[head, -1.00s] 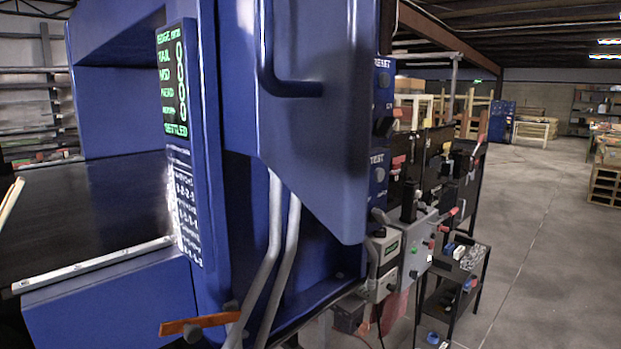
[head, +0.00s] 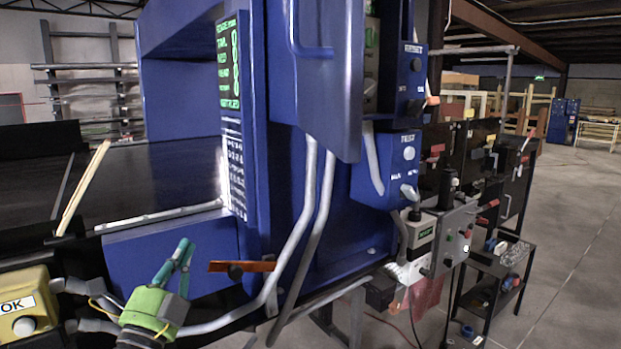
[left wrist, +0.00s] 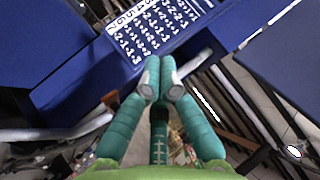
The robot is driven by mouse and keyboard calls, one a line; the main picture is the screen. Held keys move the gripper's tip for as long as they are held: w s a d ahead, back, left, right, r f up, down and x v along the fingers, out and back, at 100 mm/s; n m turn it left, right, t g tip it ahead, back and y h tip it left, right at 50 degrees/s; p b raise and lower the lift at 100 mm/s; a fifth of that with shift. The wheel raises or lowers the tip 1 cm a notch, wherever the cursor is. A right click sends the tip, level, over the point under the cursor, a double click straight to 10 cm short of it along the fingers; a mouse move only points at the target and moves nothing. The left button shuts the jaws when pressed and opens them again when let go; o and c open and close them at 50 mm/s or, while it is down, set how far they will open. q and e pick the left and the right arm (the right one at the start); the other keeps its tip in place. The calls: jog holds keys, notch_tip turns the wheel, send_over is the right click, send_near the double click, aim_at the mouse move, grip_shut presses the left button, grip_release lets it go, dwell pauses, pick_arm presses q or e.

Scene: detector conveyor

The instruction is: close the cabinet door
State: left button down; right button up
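The blue cabinet door (head: 335,100) hangs at the top middle of the head view. It stands open, swung out from the blue cabinet, and its curved blue handle (head: 310,52) is on the face toward me. Part of a grey-green panel (head: 371,70) shows beyond its right edge. My left gripper (head: 186,246), green with teal fingers, is low on the left, well below and left of the door and not touching it. In the left wrist view its fingertips (left wrist: 159,76) meet with nothing between them. My right gripper is in neither view.
An orange bar (head: 243,267) sticks out right of my left gripper. Grey conduits (head: 312,215) run below the door. A yellow OK button box (head: 25,308) is at the lower left. Grey control boxes (head: 455,232) and a black shelf cart (head: 490,290) stand right. Open floor lies far right.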

pick_arm(q)
jog(key=s+d+r+m+g+h, duration=0.2)
jog(key=s+r+m+g+h, duration=0.15)
jog(key=r+m+h, duration=0.45)
jog(key=s+d+r+m+g+h, duration=0.2)
jog(key=r+m+g+h, duration=0.3)
jog(key=m, duration=0.6)
jog(key=s+d+r+m+g+h, duration=0.2)
jog(key=s+r+m+g+h, duration=0.1)
jog(key=r+m+h, duration=0.55)
jog(key=m+g+y, duration=0.8)
jog(key=m+g, duration=0.1)
jog(key=m, duration=1.4)
send_near(343, 97)
jog(key=shift+t+h, duration=0.25)
jog(key=d+p, duration=0.3)
jog(key=p, duration=0.1)
jog(key=d+p, duration=0.2)
jog(key=shift+w+d, duration=0.35)
jog(key=shift+w, duration=0.05)
jog(key=shift+w+d+f, duration=0.15)
jog(key=shift+d+f, duration=0.1)
jog(key=shift+d, duration=0.4)
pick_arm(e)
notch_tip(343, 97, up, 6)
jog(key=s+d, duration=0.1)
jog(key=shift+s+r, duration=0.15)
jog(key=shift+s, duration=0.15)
